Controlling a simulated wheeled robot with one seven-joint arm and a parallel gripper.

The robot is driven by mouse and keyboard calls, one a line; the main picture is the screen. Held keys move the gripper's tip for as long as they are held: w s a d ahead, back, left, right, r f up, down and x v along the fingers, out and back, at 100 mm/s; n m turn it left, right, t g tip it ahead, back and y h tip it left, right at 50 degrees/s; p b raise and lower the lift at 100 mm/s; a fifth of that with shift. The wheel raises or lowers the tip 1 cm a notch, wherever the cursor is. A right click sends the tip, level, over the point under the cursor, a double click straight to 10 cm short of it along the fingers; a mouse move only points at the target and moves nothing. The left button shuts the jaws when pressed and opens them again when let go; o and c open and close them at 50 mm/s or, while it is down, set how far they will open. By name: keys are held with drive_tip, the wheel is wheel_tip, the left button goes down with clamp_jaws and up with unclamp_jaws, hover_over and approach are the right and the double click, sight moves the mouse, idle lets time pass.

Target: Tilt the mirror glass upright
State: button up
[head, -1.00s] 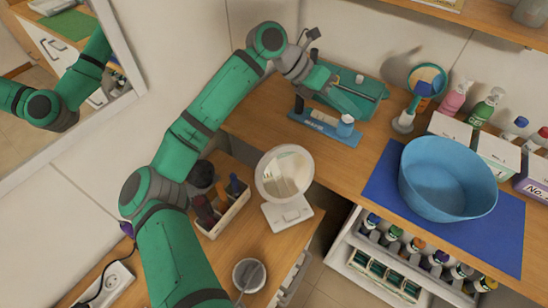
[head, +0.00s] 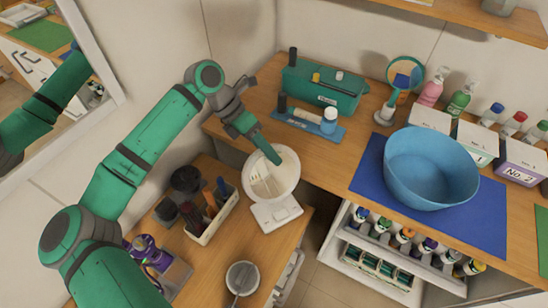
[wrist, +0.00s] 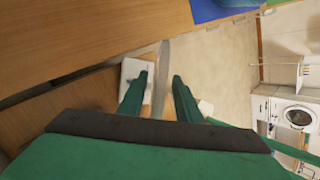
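The white round mirror (head: 276,186) stands on its white base (head: 278,213) on the lower wooden counter. Its glass leans back and faces partly up. My gripper (head: 273,157) is at the upper edge of the glass and hides part of it. In the wrist view the two green fingers of my gripper (wrist: 160,77) are apart. The glass (wrist: 163,66) shows nearly edge-on between them, with a gap on each side. The white base (wrist: 134,70) shows beside the left finger. Contact with the glass cannot be told.
A holder (head: 212,226) with brushes stands left of the mirror, and a grey-white bowl (head: 243,283) in front. A wall mirror (head: 50,90) hangs left.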

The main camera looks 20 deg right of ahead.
drive_tip(key=shift+x, duration=1.3)
drive_tip(key=shift+c, duration=0.3)
clamp_jaws()
